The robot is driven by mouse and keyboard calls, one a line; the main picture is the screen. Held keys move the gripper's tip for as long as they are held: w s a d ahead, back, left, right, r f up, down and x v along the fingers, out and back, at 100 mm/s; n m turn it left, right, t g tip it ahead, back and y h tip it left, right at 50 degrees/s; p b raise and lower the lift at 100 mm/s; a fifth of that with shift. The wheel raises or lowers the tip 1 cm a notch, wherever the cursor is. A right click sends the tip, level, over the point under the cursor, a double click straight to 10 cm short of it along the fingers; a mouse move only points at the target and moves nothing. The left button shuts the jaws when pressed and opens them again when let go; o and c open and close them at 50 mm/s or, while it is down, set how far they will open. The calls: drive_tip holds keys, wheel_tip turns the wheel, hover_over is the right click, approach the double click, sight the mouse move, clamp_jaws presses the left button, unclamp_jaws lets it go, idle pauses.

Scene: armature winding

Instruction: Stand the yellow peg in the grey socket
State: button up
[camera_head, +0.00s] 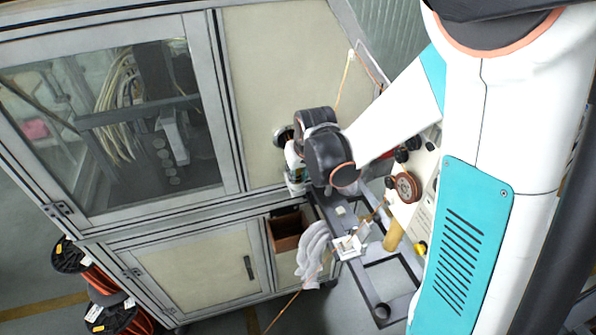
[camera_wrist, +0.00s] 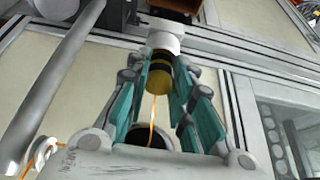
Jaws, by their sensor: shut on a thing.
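In the wrist view, my gripper (camera_wrist: 160,88) has its teal-padded fingers on both sides of a yellow cylinder with dark bands (camera_wrist: 158,78), which appears to be the yellow peg. The gripper is shut on it. A white cylindrical part shows just beyond the peg; I cannot tell whether they touch. In the head view, my gripper (camera_head: 296,178) is beside the cabinet front, small and partly hidden by my dark wrist; the peg cannot be made out there.
A large cabinet (camera_head: 175,240) with a glass door fills the left. White gloves (camera_head: 313,252) hang near an open brown box (camera_head: 286,230). A metal frame (camera_head: 365,275) carries small white parts and a tan cylinder (camera_head: 393,236). Wire spools (camera_head: 110,315) stand lower left.

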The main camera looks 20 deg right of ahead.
drive_tip(key=o, duration=1)
drive_tip(key=shift+r, duration=0.1)
